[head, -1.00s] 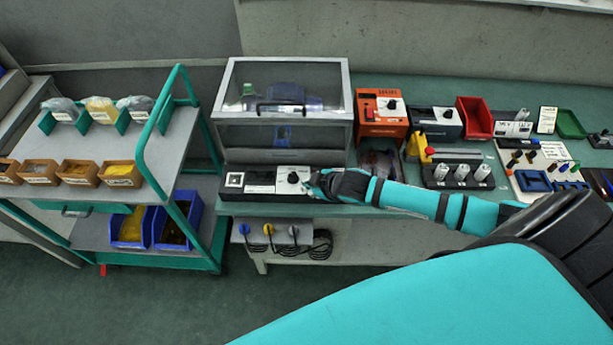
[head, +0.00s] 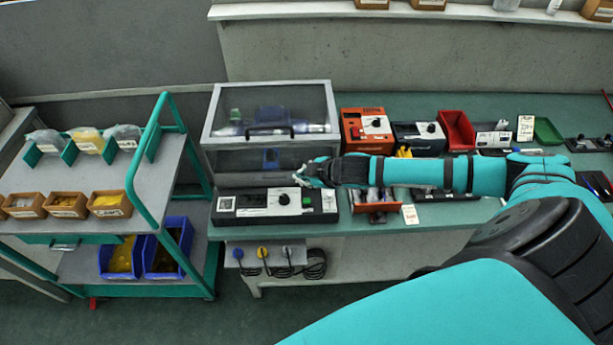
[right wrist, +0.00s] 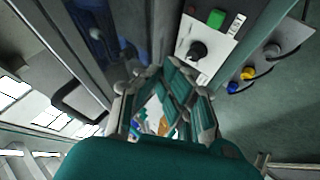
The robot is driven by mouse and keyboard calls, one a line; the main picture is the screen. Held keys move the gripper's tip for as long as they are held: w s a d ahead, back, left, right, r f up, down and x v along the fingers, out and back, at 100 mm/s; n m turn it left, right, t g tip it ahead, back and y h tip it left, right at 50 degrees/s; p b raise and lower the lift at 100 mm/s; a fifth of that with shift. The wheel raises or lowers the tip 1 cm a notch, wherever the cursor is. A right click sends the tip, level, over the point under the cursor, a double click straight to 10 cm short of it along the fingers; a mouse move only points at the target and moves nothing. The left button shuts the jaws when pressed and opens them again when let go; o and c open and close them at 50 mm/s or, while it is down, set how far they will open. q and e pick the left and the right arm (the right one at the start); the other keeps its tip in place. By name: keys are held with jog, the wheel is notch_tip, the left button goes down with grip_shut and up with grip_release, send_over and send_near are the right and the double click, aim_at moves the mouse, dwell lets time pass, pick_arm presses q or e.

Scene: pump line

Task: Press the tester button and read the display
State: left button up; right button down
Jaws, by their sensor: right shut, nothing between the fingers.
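The tester panel (head: 262,212) is a long black box with pale plates along the bench's front edge, below a clear-lidded case. It has a black round knob (head: 283,198) and, at its left end, a small framed window (head: 226,203) too small to read. In the right wrist view, the same knob (right wrist: 197,51) shows on a white plate, with a green button (right wrist: 216,18) beyond it. My right gripper (head: 302,177) is shut and empty, above and behind the panel's right part, apart from the knob. My left gripper is not in view.
The clear-lidded case (head: 270,108) stands close behind the panel. An orange box (head: 366,128) and a red bin (head: 457,130) stand to the right. A trolley (head: 150,190) with bins is at left. Coloured plugs (head: 262,253) hang below the bench front.

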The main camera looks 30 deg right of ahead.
jog(key=b, duration=0.6)
send_over(305, 201)
notch_tip(305, 201, down, 7)
jog(key=shift+r, duration=0.15)
jog(key=shift+f+b, duration=0.5)
jog(key=shift+f, duration=0.25)
jog(key=shift+f, duration=0.35)
jog(key=shift+s+f, duration=0.1)
jog(key=shift+f, duration=0.4)
dwell(0.8)
jog(key=shift+r+p, duration=0.8)
jog(key=shift+r, duration=0.1)
